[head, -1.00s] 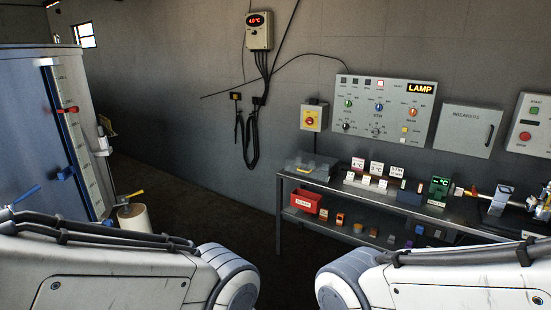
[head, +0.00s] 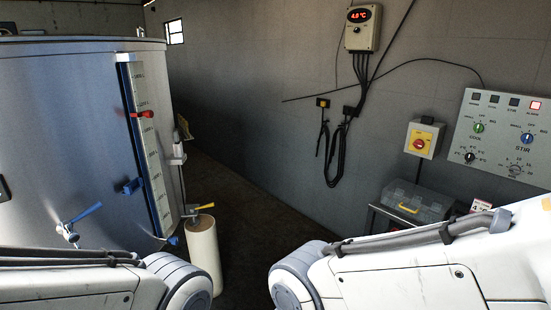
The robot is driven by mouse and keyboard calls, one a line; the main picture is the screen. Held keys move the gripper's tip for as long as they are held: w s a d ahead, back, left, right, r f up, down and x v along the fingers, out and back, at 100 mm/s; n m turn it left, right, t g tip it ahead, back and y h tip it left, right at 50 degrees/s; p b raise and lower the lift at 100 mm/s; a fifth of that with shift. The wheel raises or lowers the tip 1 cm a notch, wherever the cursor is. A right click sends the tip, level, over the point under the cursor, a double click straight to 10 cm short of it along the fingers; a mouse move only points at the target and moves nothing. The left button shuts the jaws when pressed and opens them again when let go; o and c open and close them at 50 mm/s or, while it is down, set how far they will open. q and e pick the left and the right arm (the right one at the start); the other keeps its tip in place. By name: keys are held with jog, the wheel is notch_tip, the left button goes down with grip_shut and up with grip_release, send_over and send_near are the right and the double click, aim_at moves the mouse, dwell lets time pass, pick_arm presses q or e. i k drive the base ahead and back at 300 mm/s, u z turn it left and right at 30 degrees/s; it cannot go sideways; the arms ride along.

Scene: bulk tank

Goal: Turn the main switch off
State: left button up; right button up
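The main switch is most likely the grey box with a yellow plate and a red rotary knob (head: 419,144) on the back wall, right of centre, left of the control panel. I cannot read the knob's position clearly. Both my arms show only as white links at the bottom of the view. Neither gripper is in view, and neither arm touches the switch box.
A control panel (head: 505,138) hangs right of the switch. A bench with a clear case (head: 415,201) stands below it. A temperature display (head: 361,28) is on the wall. A large tank (head: 70,140) fills the left. Dark floor (head: 245,190) lies open between.

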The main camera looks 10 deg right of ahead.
aim_at(418, 143)
jog(key=i, duration=1.75)
jog(key=z, duration=0.45)
jog(key=i, duration=0.9)
jog(key=z, duration=0.35)
